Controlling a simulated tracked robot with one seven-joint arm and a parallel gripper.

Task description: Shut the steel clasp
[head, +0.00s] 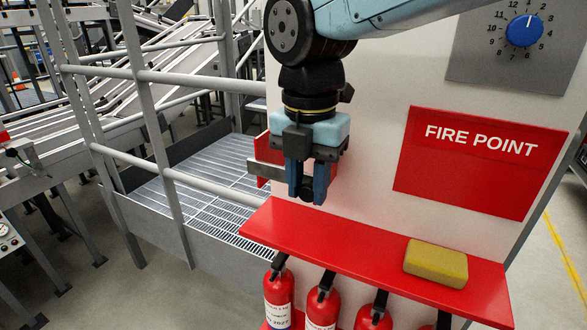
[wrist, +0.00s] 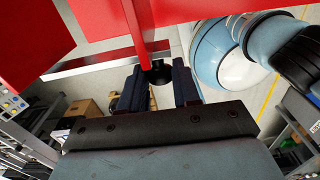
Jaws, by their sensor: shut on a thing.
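The steel clasp (head: 267,171) shows in the head view as a flat grey bar reaching left from behind my gripper, in front of a small red panel. In the wrist view the grey bar (wrist: 92,62) runs across the top beside a red strip. A round black knob (wrist: 158,73) sits between my fingers, at the end of the red strip. My gripper (head: 306,190) points down above the left part of the red shelf and is shut on this knob. My gripper also shows in the wrist view (wrist: 158,88). The fingers hide much of the clasp, and its catch cannot be made out.
The red shelf (head: 340,243) lies below my gripper, with a yellow sponge-like block (head: 436,262) on its right part. Red fire extinguishers (head: 322,304) hang beneath. A FIRE POINT sign (head: 478,160) and a blue dial (head: 524,31) are right. Grey railings (head: 160,120) and grating stand left.

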